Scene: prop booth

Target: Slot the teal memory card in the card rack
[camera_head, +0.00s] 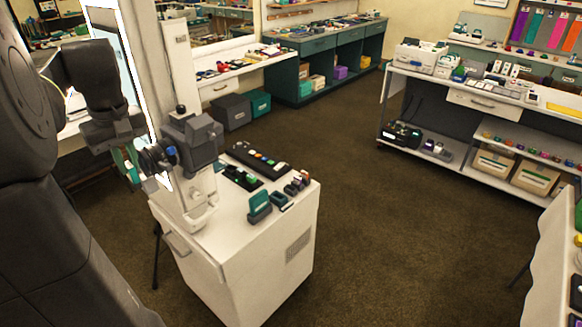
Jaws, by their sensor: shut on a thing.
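My gripper (203,221) points down over the left side of the white cabinet top (238,219). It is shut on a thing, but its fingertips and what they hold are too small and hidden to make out. I cannot pick out the teal memory card for certain. Right of the gripper a teal block-like piece (260,203) stands upright in a dark base. Behind it a short black rack-like tray (226,170) holds green and pale pieces. I cannot tell whether this tray is the card rack.
A longer black tray (240,149) with several coloured pieces lies at the cabinet's back. A low teal piece (279,201) and small dark boxes (297,183) stand near the right edge. Open carpet (370,220) lies right of the cabinet. A white shelf bench (480,95) stands beyond.

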